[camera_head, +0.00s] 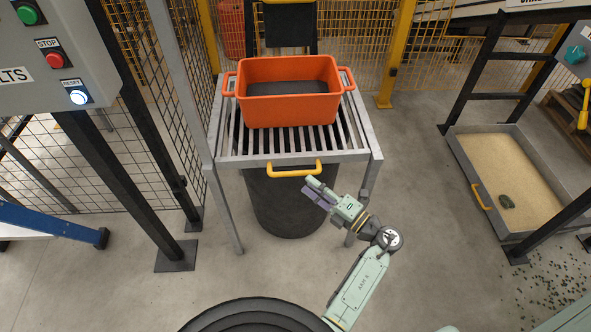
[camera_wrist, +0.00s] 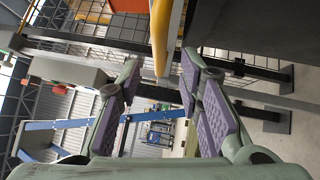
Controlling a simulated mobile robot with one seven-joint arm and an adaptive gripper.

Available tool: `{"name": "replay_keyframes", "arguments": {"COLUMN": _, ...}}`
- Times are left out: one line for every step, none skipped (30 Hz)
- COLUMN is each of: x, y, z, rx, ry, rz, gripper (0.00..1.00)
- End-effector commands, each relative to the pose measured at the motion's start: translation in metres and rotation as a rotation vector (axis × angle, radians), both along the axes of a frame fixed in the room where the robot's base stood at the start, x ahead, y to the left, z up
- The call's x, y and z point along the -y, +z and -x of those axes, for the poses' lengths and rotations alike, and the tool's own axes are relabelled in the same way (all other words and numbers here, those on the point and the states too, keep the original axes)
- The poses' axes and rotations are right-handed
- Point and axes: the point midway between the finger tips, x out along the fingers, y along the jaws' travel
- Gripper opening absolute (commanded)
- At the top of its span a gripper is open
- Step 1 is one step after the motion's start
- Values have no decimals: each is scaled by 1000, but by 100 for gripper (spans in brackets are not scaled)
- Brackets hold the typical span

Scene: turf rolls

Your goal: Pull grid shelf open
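The grid shelf (camera_head: 240,141) is a grey metal frame with parallel slats. Its yellow handle (camera_head: 293,170) is on the front edge, and the handle also shows in the wrist view (camera_wrist: 161,38). An orange bin (camera_head: 287,97) sits on the slats. My gripper (camera_head: 313,189) is just below and right of the handle in the head view. In the wrist view my gripper (camera_wrist: 160,75) is open, its purple-padded fingers apart with nothing held. The handle lies ahead, in line with the gap. I cannot tell whether a finger touches it.
A dark round container (camera_head: 285,208) stands under the shelf. A control box (camera_head: 48,60) with buttons is at the left. A sand tray (camera_head: 487,207) with a yellow handle lies on the floor at the right. Mesh fencing stands behind. The floor before the shelf is largely clear.

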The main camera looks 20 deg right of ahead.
Motion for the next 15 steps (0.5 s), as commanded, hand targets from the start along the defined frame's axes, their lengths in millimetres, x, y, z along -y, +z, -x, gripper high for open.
{"name": "replay_keyframes", "arguments": {"x": -6, "y": 5, "z": -9, "rx": 0, "ry": 3, "rz": 1, "gripper": 33}}
{"name": "replay_keyframes", "arguments": {"x": -9, "y": 5, "z": -14, "rx": 0, "ry": 3, "rz": 1, "gripper": 33}}
{"name": "replay_keyframes", "arguments": {"x": -12, "y": 7, "z": -21, "rx": 2, "ry": 2, "rz": 2, "gripper": 33}}
{"name": "replay_keyframes", "arguments": {"x": -15, "y": 7, "z": -25, "rx": 2, "ry": 3, "rz": 2, "gripper": 33}}
{"name": "replay_keyframes", "arguments": {"x": -17, "y": 8, "z": -30, "rx": 2, "ry": 2, "rz": 2, "gripper": 33}}
{"name": "replay_keyframes", "arguments": {"x": -21, "y": 8, "z": -35, "rx": 0, "ry": 3, "rz": 1, "gripper": 33}}
{"name": "replay_keyframes", "arguments": {"x": -22, "y": 9, "z": -39, "rx": 1, "ry": 2, "rz": 1, "gripper": 33}}
{"name": "replay_keyframes", "arguments": {"x": -24, "y": 9, "z": -42, "rx": 1, "ry": 1, "rz": 1, "gripper": 33}}
{"name": "replay_keyframes", "arguments": {"x": -26, "y": 9, "z": -46, "rx": 1, "ry": 2, "rz": 1, "gripper": 33}}
{"name": "replay_keyframes", "arguments": {"x": -27, "y": 10, "z": -48, "rx": 1, "ry": 1, "rz": 1, "gripper": 33}}
{"name": "replay_keyframes", "arguments": {"x": -28, "y": 10, "z": -50, "rx": 1, "ry": 0, "rz": 2, "gripper": 33}}
{"name": "replay_keyframes", "arguments": {"x": -30, "y": 10, "z": -52, "rx": 2, "ry": 0, "rz": 1, "gripper": 33}}
{"name": "replay_keyframes", "arguments": {"x": -30, "y": 10, "z": -53, "rx": 2, "ry": 0, "rz": 1, "gripper": 33}}
{"name": "replay_keyframes", "arguments": {"x": -31, "y": 10, "z": -54, "rx": 2, "ry": 0, "rz": 1, "gripper": 33}}
{"name": "replay_keyframes", "arguments": {"x": -31, "y": 10, "z": -55, "rx": 2, "ry": 0, "rz": 2, "gripper": 33}}
